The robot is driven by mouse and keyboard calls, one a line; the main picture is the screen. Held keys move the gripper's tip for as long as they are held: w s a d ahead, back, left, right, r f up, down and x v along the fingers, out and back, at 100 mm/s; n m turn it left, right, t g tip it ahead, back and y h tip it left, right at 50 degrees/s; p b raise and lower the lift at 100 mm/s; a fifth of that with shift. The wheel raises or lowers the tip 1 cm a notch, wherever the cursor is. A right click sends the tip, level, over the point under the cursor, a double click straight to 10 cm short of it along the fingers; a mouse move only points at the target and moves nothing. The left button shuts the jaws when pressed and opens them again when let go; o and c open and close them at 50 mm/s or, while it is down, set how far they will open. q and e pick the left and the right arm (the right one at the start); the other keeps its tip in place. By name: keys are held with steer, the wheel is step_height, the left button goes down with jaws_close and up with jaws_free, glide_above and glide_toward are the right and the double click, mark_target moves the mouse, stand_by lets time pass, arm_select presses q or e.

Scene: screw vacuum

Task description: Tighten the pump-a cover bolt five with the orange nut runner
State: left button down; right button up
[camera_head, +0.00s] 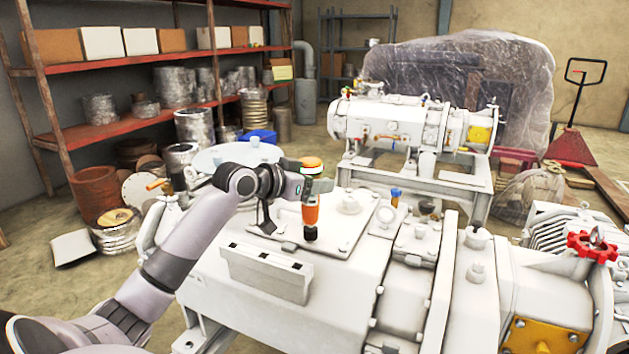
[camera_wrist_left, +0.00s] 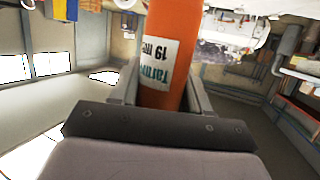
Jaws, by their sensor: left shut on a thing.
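My left gripper (camera_head: 308,187) is shut on the orange nut runner (camera_head: 310,214). The runner hangs upright, its dark socket end pointing down over the flat cover plate (camera_head: 344,238) of the white pump in front. I cannot tell whether the socket touches anything. In the left wrist view the orange nut runner (camera_wrist_left: 166,60) stands between the fingers of the left gripper (camera_wrist_left: 165,92), with a white label reading 19. Bolt five cannot be singled out; bolts on the cover are small or hidden. My right gripper is not in view.
A white box-like block (camera_head: 265,272) stands on the pump in front of the runner. A blue-topped fitting (camera_head: 396,195) and a red valve wheel (camera_head: 592,246) stick up to the right. A second white pump (camera_head: 390,122) stands behind. Shelves (camera_head: 130,125) line the left.

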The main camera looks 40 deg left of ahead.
arm_select(q)
steer(key=shift+f, duration=0.5)
stand_by(0.6)
steer(key=shift+r, duration=0.1)
stand_by(0.4)
steer(key=c, duration=1.2)
jaws_free()
steer(key=shift+c, duration=0.2)
jaws_close()
